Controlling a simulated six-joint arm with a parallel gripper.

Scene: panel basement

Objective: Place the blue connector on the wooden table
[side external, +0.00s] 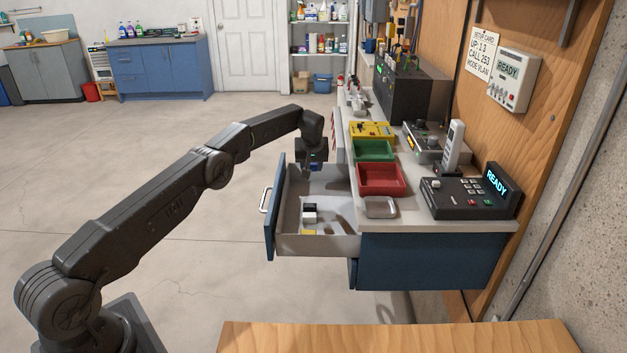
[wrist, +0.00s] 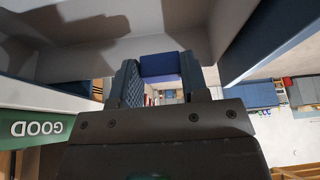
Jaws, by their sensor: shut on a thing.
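The blue connector (wrist: 162,66) is a small dark blue block between my fingers in the wrist view. My gripper (wrist: 160,88) is shut on it. In the side view my gripper (side external: 313,163) points down at the far end of the open drawer (side external: 318,246), with a bit of blue (side external: 314,169) at its fingertips. I cannot tell how far the connector is above the drawer floor. The wooden table (side external: 400,338) is at the bottom of the side view, nearer the camera and apart from my gripper. Its visible top is bare.
The drawer holds a black and white item (side external: 309,212) and a yellow piece (side external: 308,231). On the counter beside it stand a red tray (side external: 381,193), a green tray (side external: 374,157), a grey lidded box (side external: 381,207) and a black console (side external: 465,207). Open floor lies left of the drawer.

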